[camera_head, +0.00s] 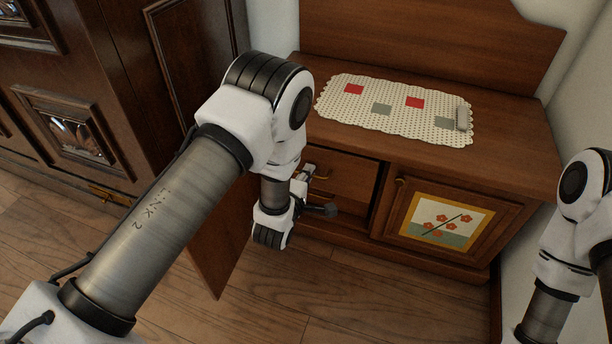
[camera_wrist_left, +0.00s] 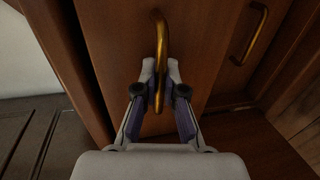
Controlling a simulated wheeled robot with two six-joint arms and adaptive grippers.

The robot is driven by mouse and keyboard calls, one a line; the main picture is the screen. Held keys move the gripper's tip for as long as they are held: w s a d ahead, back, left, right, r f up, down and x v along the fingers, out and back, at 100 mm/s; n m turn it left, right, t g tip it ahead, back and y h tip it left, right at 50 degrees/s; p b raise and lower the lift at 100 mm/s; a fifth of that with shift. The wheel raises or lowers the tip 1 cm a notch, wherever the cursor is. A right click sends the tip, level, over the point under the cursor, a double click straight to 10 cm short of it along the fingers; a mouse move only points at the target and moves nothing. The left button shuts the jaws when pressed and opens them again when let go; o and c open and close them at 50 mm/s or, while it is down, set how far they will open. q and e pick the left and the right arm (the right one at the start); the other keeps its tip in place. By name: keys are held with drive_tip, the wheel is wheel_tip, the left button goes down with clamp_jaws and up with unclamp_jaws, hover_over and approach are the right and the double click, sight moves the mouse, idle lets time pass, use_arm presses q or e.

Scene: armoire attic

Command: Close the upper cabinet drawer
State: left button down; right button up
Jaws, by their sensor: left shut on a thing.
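The wooden cabinet (camera_head: 480,172) stands at the right in the head view, with its left compartment open. A wooden drawer front (camera_head: 345,181) with a brass handle (camera_head: 321,178) shows in that compartment, partly behind my left gripper (camera_head: 318,192). In the left wrist view, my left gripper (camera_wrist_left: 161,92) is shut on a vertical-looking brass handle (camera_wrist_left: 161,45) on a wooden front (camera_wrist_left: 122,40). A second brass handle (camera_wrist_left: 250,35) is to its right, apart from the fingers. I cannot tell surely which drawer the held handle belongs to. My right gripper is out of view.
The open left door (camera_head: 222,250) stands beside my left arm. The right door (camera_head: 399,213) with a flower picture is shut. A dark armoire (camera_head: 120,60) stands left. The front floor is clear.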

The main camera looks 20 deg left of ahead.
use_arm(q)
drive_tip(key=x, duration=0.2)
drive_tip(key=r+x, duration=0.1)
drive_tip(key=x, duration=0.5)
drive_tip(key=shift+w+r, duration=0.25)
drive_tip(key=shift+r, duration=0.05)
drive_tip(key=shift+w+r, duration=0.1)
drive_tip(key=shift+r, duration=0.1)
drive_tip(key=c, duration=1.5)
unclamp_jaws()
drive_tip(key=shift+c, duration=0.2)
drive_tip(key=shift+f, duration=0.1)
drive_tip(key=shift+s, duration=0.35)
drive_tip(key=v, duration=1.1)
drive_tip(key=shift+s, duration=0.15)
